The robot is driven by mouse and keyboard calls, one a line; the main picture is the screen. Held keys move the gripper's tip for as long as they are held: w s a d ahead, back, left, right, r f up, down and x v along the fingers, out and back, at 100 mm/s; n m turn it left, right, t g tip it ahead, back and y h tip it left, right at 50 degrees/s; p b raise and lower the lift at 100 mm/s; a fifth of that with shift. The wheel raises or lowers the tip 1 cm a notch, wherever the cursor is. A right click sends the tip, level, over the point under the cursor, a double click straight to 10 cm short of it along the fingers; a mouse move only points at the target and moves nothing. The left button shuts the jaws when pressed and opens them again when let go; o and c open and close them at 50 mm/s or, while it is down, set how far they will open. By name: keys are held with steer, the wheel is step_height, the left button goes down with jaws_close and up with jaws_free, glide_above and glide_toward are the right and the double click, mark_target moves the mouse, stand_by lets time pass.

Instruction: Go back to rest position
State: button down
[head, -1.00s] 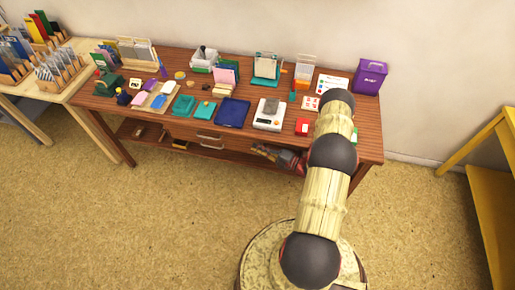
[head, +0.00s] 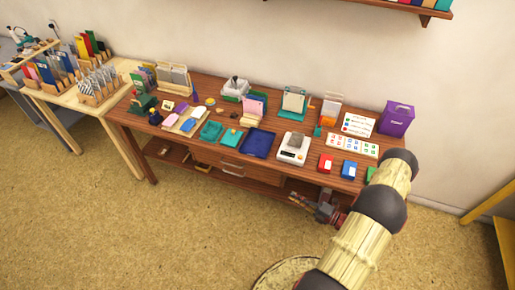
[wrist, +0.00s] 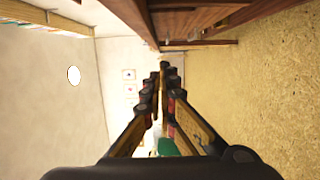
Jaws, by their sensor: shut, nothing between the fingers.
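My gripper (wrist: 164,78) reaches forward in the wrist view, its two fingers drawn together with nothing held. In the head view my gripper (head: 302,203) shows small and dark, in front of the wooden table (head: 222,155) and below its top, clear of the things on it. A red inkpad (head: 326,163), a blue inkpad (head: 349,170) and a green inkpad (head: 370,173) lie in a row at the table's front right. My arm's elbow stands right of them.
A white scale (head: 292,149) with a grey block on it and a dark blue tray (head: 258,143) sit left of the inkpads. A purple bin (head: 396,119) stands at the back right. A lighter table (head: 75,97) adjoins on the left. The floor in front is open.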

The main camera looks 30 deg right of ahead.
steer(key=s+a+f+n+g+y, duration=0.1)
steer(key=s+a+n+g+y, duration=0.3)
steer(key=a+n, duration=0.45)
steer(key=s+a+r+n+g+y, duration=0.1)
steer(key=s+a+r+n+g, duration=0.15)
steer(key=r+n+g, duration=0.35)
steer(key=s+a+r+n+g, duration=0.1)
steer(key=s+r+n+g, duration=0.25)
steer(key=n, duration=0.55)
step_height(320, 180, up, 22)
steer(key=a+n+g+h, duration=0.35)
steer(key=n+h, duration=0.65)
steer(key=n, duration=0.8)
steer(key=a+r+n+t+h, duration=0.1)
steer(key=a+r+n+t, duration=0.2)
steer(key=a+r, duration=0.3)
steer(key=s+a+r+n+t+h, duration=0.1)
steer(key=a+r+n+t, duration=0.2)
steer(key=r, duration=0.9)
steer(key=a+n, duration=0.1)
steer(key=a, duration=0.2)
steer(key=shift+s+r+n, duration=0.2)
steer(key=shift+r+n, duration=0.05)
steer(key=shift+n, duration=0.1)
